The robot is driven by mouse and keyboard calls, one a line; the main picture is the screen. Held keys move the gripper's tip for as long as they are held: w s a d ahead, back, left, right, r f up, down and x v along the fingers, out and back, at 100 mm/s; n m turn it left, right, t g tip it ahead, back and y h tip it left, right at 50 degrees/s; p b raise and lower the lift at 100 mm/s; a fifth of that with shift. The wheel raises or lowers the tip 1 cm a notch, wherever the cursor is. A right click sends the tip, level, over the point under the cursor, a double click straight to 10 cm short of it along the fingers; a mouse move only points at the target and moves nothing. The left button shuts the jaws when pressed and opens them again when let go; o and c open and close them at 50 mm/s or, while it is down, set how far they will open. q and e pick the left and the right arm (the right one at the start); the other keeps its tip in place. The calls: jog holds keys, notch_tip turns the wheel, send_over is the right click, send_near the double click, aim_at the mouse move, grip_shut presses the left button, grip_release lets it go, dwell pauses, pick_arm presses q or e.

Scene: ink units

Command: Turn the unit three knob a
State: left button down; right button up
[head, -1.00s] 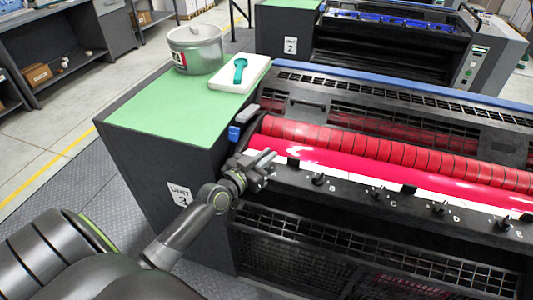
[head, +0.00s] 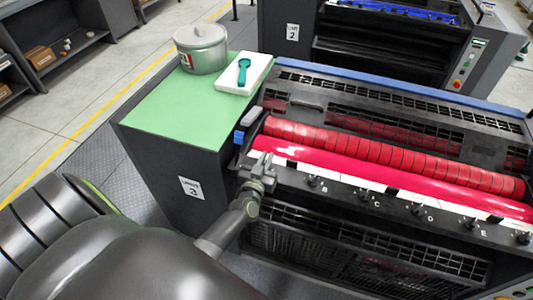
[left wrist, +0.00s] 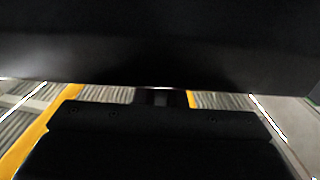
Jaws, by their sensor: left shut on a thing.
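Unit three is the dark press with the "UNIT 3" label (head: 190,188) on its end panel. Its front ledge (head: 340,192) carries a row of small black knobs. Knob B (head: 312,181), knob C (head: 365,194) and knob D (head: 417,210) show to the right of my gripper. Knob a is hidden behind my left gripper (head: 260,170), which is at the left end of the row and shut on it. In the left wrist view a black surface fills the top and a dark block the bottom; no knob can be made out there. My right gripper is out of view.
Red rollers (head: 390,160) run just behind the ledge. A green top (head: 160,105) carries a metal can (head: 201,50) and a white pad (head: 235,80) with a teal tool (head: 244,68). Unit two (head: 370,45) stands behind. Grated floor (head: 95,155) lies to the left.

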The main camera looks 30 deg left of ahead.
pick_arm(q)
jog(key=shift+a+r+n+g+y, duration=0.1)
jog(key=shift+n+g+y, duration=0.2)
jog(key=shift+n+y, duration=0.5)
jog(key=shift+a+r+n+g+y, duration=0.1)
jog(key=shift+n+g+y, duration=0.3)
jog(key=shift+y, duration=0.6)
jog(key=shift+s+a+n+g+y, duration=0.1)
jog(key=shift+n+g+y, duration=0.8)
jog(key=shift+y, duration=0.4)
jog(key=shift+n+y, duration=0.3)
jog(key=c, duration=1.5)
grip_release()
jog(key=shift+f, duration=0.15)
jog(key=shift+s, duration=0.1)
